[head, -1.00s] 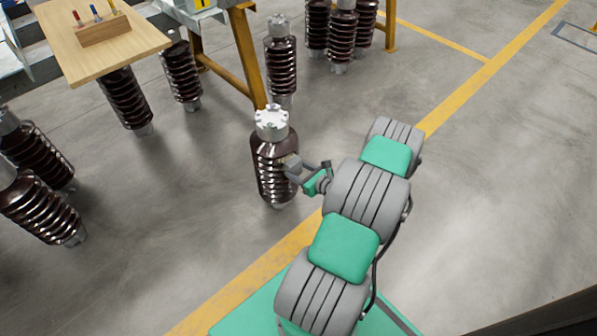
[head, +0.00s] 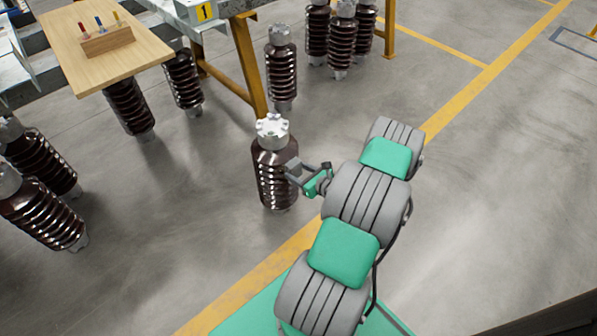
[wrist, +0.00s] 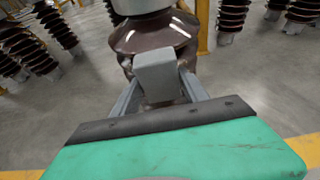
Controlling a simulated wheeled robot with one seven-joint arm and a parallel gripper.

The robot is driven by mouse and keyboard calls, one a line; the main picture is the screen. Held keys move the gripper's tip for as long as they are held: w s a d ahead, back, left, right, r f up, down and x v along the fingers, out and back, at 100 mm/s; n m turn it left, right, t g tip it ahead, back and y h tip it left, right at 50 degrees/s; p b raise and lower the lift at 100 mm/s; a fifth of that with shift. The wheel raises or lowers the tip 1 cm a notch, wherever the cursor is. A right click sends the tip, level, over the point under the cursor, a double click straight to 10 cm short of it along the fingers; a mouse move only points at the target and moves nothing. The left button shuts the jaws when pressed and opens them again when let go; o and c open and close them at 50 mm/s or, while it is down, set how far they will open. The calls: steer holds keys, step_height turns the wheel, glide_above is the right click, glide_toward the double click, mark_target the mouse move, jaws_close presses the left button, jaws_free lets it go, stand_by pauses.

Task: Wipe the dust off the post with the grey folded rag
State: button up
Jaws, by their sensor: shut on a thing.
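The brown ribbed post (head: 272,165) with a pale metal cap stands upright on the floor, near the middle of the head view. In the wrist view its brown upper part (wrist: 150,35) is straight ahead. My gripper (head: 291,168) is at the post's right side, below the cap. It is shut on the grey folded rag (wrist: 158,77), which shows as a grey block between the fingers, in front of the post. The rag looks very close to the post; I cannot tell whether it touches. Any dust is too small to make out.
A wooden-topped table (head: 75,50) holding a small peg block (head: 108,41) stands at the upper left. Several similar posts stand behind and at the left. A yellow trestle leg (head: 248,65) is behind the post. The floor at the right is clear.

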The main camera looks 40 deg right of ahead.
steer(key=shift+f+b, duration=3.4)
steer(key=shift+f, duration=1)
step_height(320, 180, up, 11)
steer(key=p, duration=0.9)
steer(key=shift+w, duration=0.1)
step_height(320, 180, down, 11)
steer(key=b, duration=0.9)
step_height(320, 180, up, 11)
steer(key=p, duration=0.8)
steer(key=shift+r+p, duration=0.15)
steer(key=shift+p, duration=0.2)
steer(key=shift+s, duration=0.25)
steer(key=shift+s+f, duration=0.15)
steer(key=shift+s, duration=1.3)
steer(key=shift+s+f, duration=0.1)
steer(key=shift+s, duration=1.3)
